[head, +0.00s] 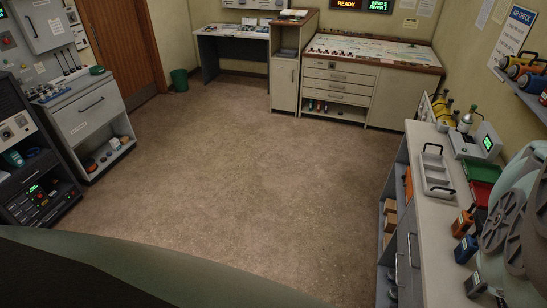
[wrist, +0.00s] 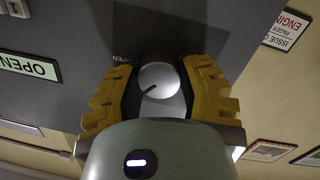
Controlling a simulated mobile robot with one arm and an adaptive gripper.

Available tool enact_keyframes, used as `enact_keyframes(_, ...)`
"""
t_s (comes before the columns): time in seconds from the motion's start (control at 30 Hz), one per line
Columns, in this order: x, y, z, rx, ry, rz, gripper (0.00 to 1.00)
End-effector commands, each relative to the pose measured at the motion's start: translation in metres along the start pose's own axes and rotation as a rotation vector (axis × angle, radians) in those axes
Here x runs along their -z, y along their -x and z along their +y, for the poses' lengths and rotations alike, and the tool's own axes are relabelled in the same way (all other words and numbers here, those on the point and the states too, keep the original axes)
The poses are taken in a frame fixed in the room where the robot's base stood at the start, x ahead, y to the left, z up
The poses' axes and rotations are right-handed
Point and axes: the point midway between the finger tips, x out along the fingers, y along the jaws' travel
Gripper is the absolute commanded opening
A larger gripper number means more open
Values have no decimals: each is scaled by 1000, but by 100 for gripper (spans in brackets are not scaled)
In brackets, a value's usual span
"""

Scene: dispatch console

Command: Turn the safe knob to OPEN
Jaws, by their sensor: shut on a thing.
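In the wrist view, the round silver safe knob (wrist: 159,77) sits on a dark grey face (wrist: 75,25). My gripper (wrist: 158,72) has its two yellow fingers on either side of the knob, shut on it. A dark pointer line on the knob points to the lower left in the picture. A small, faint OPEN label (wrist: 121,59) is at the knob's upper left, partly beside the left finger. A larger OPEN sign (wrist: 29,68) is upside down at the far left. My gripper and the knob cannot be made out in the head view.
In the head view, my arm links fill the right edge above a counter (head: 435,225) with a grey tray (head: 435,172). A cabinet (head: 92,110) and equipment rack (head: 30,165) stand at left. Desks line the back wall. The floor (head: 240,180) in the middle is clear.

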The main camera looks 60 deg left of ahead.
Motion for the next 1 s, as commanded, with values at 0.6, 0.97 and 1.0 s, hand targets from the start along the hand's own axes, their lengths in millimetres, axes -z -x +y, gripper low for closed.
enact_keyframes(0.6,1,0,0,56,-578,-39,3)
enact_keyframes(0.97,0,0,0,80,-845,-55,3)
enact_keyframes(1.0,0,0,0,81,-865,-57,3)
